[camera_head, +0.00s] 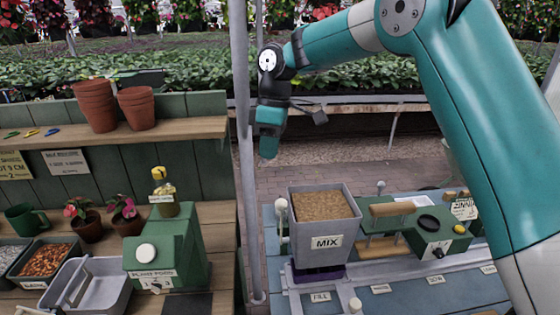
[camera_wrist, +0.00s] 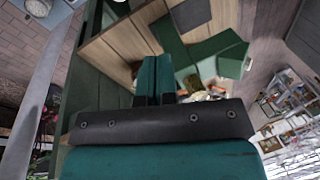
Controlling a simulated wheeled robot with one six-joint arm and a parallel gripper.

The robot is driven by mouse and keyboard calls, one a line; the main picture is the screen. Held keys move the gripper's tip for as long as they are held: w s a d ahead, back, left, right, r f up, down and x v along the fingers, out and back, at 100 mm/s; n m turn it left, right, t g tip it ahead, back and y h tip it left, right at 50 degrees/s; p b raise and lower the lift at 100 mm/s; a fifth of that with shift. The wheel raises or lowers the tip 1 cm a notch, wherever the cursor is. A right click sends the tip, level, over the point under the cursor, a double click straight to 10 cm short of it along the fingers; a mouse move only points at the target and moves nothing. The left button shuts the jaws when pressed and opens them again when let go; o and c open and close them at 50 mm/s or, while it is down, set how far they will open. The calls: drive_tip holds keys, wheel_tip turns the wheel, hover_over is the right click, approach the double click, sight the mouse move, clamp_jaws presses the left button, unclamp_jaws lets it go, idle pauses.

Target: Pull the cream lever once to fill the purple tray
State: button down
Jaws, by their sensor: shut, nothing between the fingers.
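A cream-knobbed lever (camera_head: 281,208) stands upright at the left side of a grey hopper (camera_head: 325,240) labelled MIX, which holds brown mix. A purple tray (camera_head: 318,274) sits under the hopper; only its front edge shows, and its inside is hidden. My gripper (camera_head: 268,150) hangs in the air above and behind the lever, apart from it, with its fingers pointing down. In the wrist view my gripper (camera_wrist: 155,80) has its teal fingers together and empty. I cannot make out the lever or the tray in the wrist view.
A grey post (camera_head: 244,150) rises close left of my gripper. A green dispenser box (camera_head: 165,250), grey bins and potted plants stand on the left bench. Right of the hopper are a wooden-handled press (camera_head: 392,209) and a green control box (camera_head: 438,238). Another cream knob (camera_head: 355,305) stands in front.

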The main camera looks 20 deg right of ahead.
drive_tip(key=w+d+f+n+p, duration=0.1)
drive_tip(key=w+d+p, duration=0.1)
drive_tip(key=w, duration=0.3)
drive_tip(key=w+d+f+n+h+p, duration=0.1)
drive_tip(key=w+d+f+p, duration=0.1)
drive_tip(key=w+d+p, duration=0.1)
drive_tip(key=shift+w+f+n+g+p, duration=0.15)
drive_tip(key=shift+w+n+g+p, duration=0.25)
drive_tip(key=shift+w, duration=0.5)
drive_tip(key=s+a+f+b, duration=0.1)
drive_tip(key=s+f+b, duration=0.5)
drive_tip(key=f, duration=0.5)
drive_tip(key=shift+a+b, duration=0.15)
drive_tip(key=shift+b, duration=1.05)
